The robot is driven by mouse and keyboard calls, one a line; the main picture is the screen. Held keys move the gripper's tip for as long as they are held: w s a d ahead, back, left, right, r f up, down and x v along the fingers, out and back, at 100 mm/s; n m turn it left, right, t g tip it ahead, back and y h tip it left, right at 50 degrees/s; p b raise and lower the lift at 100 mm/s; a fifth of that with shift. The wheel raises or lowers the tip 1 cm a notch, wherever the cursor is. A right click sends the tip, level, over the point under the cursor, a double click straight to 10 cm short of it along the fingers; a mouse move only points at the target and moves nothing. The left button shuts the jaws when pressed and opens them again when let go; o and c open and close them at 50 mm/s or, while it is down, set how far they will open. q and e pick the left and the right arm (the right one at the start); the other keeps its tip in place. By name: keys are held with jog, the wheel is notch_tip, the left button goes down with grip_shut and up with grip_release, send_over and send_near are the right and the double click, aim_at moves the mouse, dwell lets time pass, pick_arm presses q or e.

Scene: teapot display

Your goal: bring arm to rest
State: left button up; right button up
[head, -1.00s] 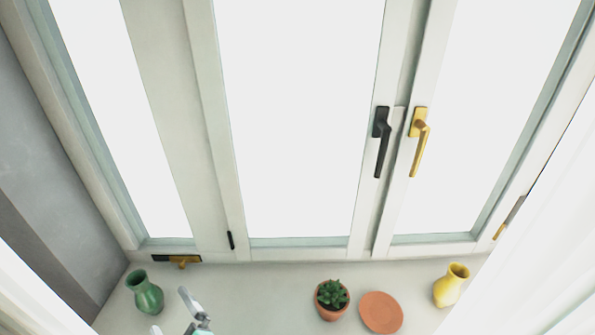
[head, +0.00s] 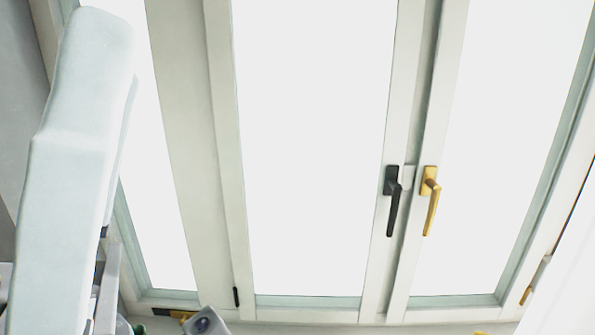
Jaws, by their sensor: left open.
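My left arm (head: 75,170) is raised large and pale across the left side of the head view. Part of my left gripper (head: 207,322), a grey block with a dark round lens, shows at the bottom edge left of centre. Its fingertips are not clearly seen, and nothing is seen held in it. A sliver of green at the bottom left seems to be the green vase (head: 124,326), mostly hidden. My right gripper is not in view.
A tall white window fills the view. A black handle (head: 392,205) and a gold handle (head: 430,200) stick out from its frames at right of centre. The sill is almost wholly below the picture.

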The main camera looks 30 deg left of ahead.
pick_arm(q)
jog(key=w+a+f+m+g+y, duration=0.1)
jog(key=w+a+f+g+y, duration=0.2)
jog(key=w+y, duration=0.4)
notch_tip(320, 180, up, 34)
jog(key=d+p, duration=0.1)
jog(key=p, duration=3.4)
jog(key=shift+s+d+h, duration=0.25)
jog(key=shift+d+h, duration=0.1)
jog(key=shift+h, duration=0.05)
jog(key=shift+r, duration=0.1)
